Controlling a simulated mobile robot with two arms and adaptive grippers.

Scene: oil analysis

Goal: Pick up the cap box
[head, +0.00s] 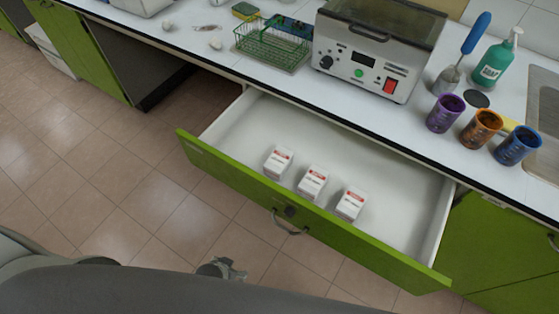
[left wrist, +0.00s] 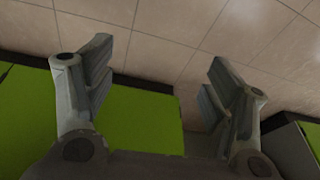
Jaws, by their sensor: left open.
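Three small white boxes with red print stand in a row in the open drawer (head: 330,150): a left box (head: 278,162), a middle box (head: 313,182) and a right box (head: 350,204). They look alike, and I cannot tell from the print which is the cap box. My left gripper (left wrist: 159,55) is open and empty in the left wrist view, its two fingers wide apart with floor tiles and a green panel behind. No box shows in that view. A small grey gripper part shows low in the head view, in front of the drawer. My right gripper is not clearly seen.
The green drawer front (head: 230,183) has a metal handle (head: 289,224). On the white counter above stand a centrifuge-like machine (head: 372,50), a green wire rack (head: 271,45), a soap bottle (head: 495,62) and purple (head: 445,113), orange (head: 481,128) and blue (head: 517,145) cups.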

